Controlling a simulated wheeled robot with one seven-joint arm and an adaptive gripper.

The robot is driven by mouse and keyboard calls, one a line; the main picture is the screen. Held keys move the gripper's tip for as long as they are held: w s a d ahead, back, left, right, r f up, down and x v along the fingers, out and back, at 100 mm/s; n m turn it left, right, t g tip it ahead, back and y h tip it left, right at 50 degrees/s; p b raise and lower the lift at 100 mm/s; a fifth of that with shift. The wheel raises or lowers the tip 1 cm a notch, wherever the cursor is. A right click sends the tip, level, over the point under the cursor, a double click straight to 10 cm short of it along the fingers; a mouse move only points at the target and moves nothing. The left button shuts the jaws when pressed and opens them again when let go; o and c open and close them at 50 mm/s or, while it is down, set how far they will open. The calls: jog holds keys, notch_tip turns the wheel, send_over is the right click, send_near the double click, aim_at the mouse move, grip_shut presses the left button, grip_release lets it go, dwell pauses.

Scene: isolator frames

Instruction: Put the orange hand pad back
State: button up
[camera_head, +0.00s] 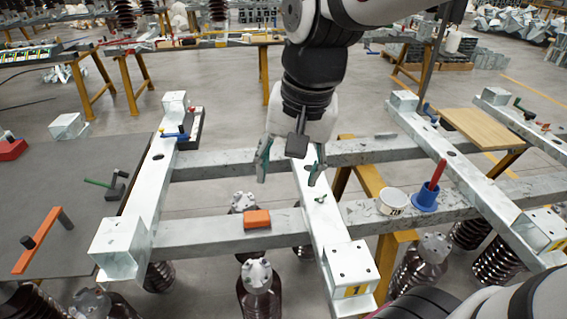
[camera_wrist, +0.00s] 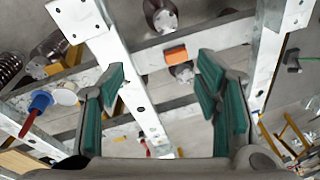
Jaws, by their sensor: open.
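The orange hand pad (camera_head: 257,218) is a small orange block lying on the front grey crossbeam (camera_head: 200,236), between two pale metal rails. It also shows in the wrist view (camera_wrist: 175,53), ahead of the fingers and nearer the right one. My gripper (camera_head: 289,166) is open and empty, with green-lined fingers pointing down. It is above the middle pale rail (camera_head: 318,215), behind and to the right of the pad in the head view, and apart from it. In the wrist view the fingers of my gripper (camera_wrist: 162,85) are spread wide with nothing between them.
A white tub (camera_head: 392,200) and a blue cup with a red handle (camera_head: 425,198) stand on the front beam at right. Dark insulators (camera_head: 259,280) hang below the frame. A dark table (camera_head: 60,190) at left carries an orange-and-black bar (camera_head: 38,240) and a green-handled tool (camera_head: 100,184).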

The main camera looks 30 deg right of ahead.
jog(key=s+n+t, duration=0.1)
jog(key=s+n, duration=0.5)
jog(key=s, duration=0.5)
jog(key=shift+s+d+r+n+h, duration=0.15)
jog(key=shift+d+r+n+h, duration=0.15)
jog(key=shift+r+n, duration=0.1)
